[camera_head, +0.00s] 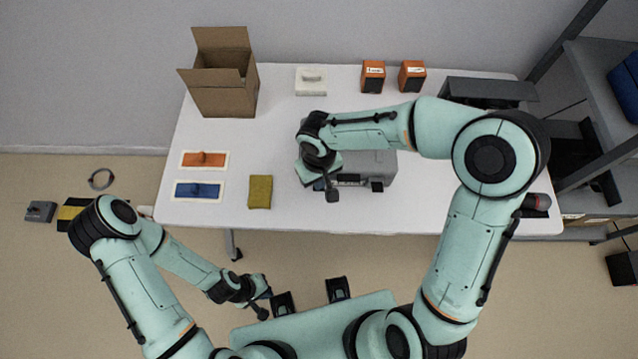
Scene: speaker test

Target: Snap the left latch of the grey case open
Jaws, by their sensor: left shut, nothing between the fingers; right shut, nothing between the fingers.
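The grey case (377,164) lies on the white table right of the middle, its front side facing me. My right arm reaches over it from the right and hides its left part. My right gripper (332,193) is shut and empty at the front left of the case; I cannot tell whether it touches the case. A dark latch (377,186) shows at the right of the case's front. The left latch is hidden or too small to make out behind my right gripper. My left gripper (264,307) is shut and empty, low in front of the table, away from the case.
A shelf (600,85) stands at the right.

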